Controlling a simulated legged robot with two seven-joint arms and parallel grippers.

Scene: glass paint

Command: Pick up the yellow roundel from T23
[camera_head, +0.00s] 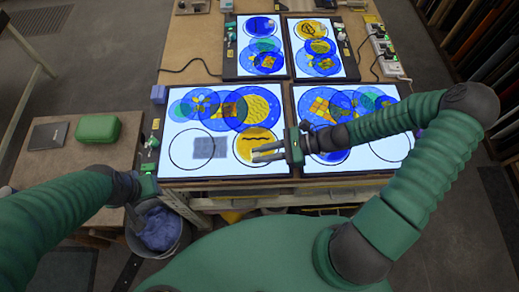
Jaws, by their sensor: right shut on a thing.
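The yellow roundel (258,136), with a dark wavy line across it, shows at a ring outline at the lower right of the front left light panel (180,172). My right gripper (257,153) reaches in from the right, and its fingers are shut on the near edge of the yellow roundel. The fingers hide part of that edge. I cannot tell whether the roundel is clear of the panel. My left gripper (142,200) is at the table's front left corner, away from the roundels; its fingers are too unclear to read. No T23 label is legible.
A front right panel (398,165) and two back panels (243,72) (345,70) carry blue, green and yellow roundels. An empty ring (190,150) is left of the yellow roundel. A side table holds a green case (97,128). A bucket (160,232) stands below the left corner.

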